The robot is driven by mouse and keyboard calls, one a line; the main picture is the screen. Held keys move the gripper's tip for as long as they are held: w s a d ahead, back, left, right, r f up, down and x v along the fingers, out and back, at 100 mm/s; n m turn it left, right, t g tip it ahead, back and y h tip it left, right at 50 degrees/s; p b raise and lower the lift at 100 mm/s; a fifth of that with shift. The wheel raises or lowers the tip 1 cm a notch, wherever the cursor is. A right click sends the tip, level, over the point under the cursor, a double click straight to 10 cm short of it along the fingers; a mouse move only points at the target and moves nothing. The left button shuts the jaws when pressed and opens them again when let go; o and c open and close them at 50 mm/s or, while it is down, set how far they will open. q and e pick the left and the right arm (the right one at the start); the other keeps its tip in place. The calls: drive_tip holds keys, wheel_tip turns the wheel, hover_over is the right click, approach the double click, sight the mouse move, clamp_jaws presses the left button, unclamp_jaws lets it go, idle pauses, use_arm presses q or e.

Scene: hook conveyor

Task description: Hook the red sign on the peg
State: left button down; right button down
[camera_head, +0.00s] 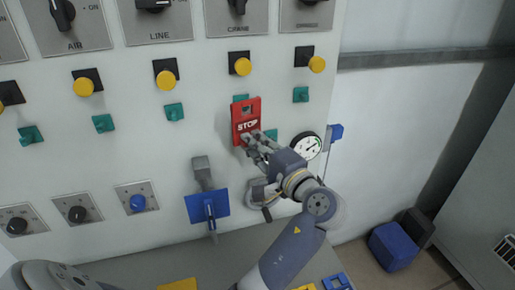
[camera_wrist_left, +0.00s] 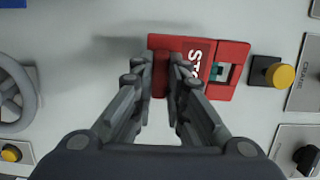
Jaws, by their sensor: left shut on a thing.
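The red sign (camera_head: 241,117), marked STOP, is held upright in front of the white panel. It also shows in the left wrist view (camera_wrist_left: 234,53). My left gripper (camera_head: 249,142) is shut on its lower end; the fingers also show in the left wrist view (camera_wrist_left: 161,78). The sign has a square hole near its top end. A teal peg (camera_wrist_left: 220,73) shows through that hole. I cannot tell whether the peg passes through it or stays behind. In the head view a bit of teal shows just above the sign. My right gripper is not in view.
Other teal pegs (camera_head: 174,112) stick out of the panel in a row, with yellow buttons (camera_head: 166,79) above them. Blue bins (camera_head: 394,247) stand on the floor at right.

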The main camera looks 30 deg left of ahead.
use_arm(q)
drive_tip(key=shift+x, duration=1.05)
drive_tip(key=shift+w+a+f, duration=0.25)
drive_tip(key=shift+w+f, duration=0.1)
drive_tip(key=shift+w, duration=0.2)
drive_tip(key=c, duration=1.5)
unclamp_jaws()
drive_tip(key=shift+c, duration=0.2)
drive_tip(key=shift+b, duration=0.3)
